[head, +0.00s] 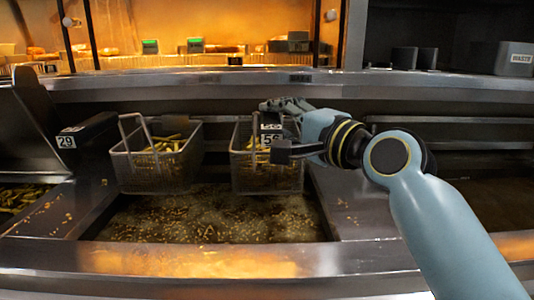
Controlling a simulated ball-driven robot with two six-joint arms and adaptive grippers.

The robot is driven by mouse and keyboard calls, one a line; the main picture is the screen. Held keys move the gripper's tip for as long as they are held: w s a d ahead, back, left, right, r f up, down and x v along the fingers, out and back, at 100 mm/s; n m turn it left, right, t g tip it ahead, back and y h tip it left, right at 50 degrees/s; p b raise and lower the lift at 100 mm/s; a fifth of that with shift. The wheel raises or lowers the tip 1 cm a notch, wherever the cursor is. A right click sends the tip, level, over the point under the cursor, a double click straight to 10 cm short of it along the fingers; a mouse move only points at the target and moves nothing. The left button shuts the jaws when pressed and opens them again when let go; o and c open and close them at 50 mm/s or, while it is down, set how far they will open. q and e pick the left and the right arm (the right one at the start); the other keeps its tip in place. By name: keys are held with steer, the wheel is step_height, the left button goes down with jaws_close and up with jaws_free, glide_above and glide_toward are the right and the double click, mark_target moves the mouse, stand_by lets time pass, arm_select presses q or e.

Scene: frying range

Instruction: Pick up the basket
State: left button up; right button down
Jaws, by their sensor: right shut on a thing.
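Two wire fry baskets hang side by side over the fryer's bubbling oil (210,220). The left basket (155,165) holds fries and has its wire handle frame up at its left. The right basket (268,175) also holds fries, and my right gripper (280,130) is at its top rear edge. My right gripper is shut on this right basket, near a label reading 56; the exact contact is partly hidden by the gripper itself. My left gripper is not in view.
A metal ledge (200,262) runs along the fryer's front. A block labelled 29 (85,138) stands left of the left basket. Another vat with fries (18,200) is at far left. A grey bin labelled WASTE (500,58) stands on the back shelf at right.

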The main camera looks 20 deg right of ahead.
stand_by(0.4)
steer(key=shift+w+r, duration=0.1)
steer(key=shift+r, duration=1.6)
steer(key=shift+d, duration=0.1)
steer(key=p+v, duration=0.5)
steer(key=v, duration=1.3)
steer(key=shift+r+p, duration=0.3)
steer(key=shift+p, duration=0.1)
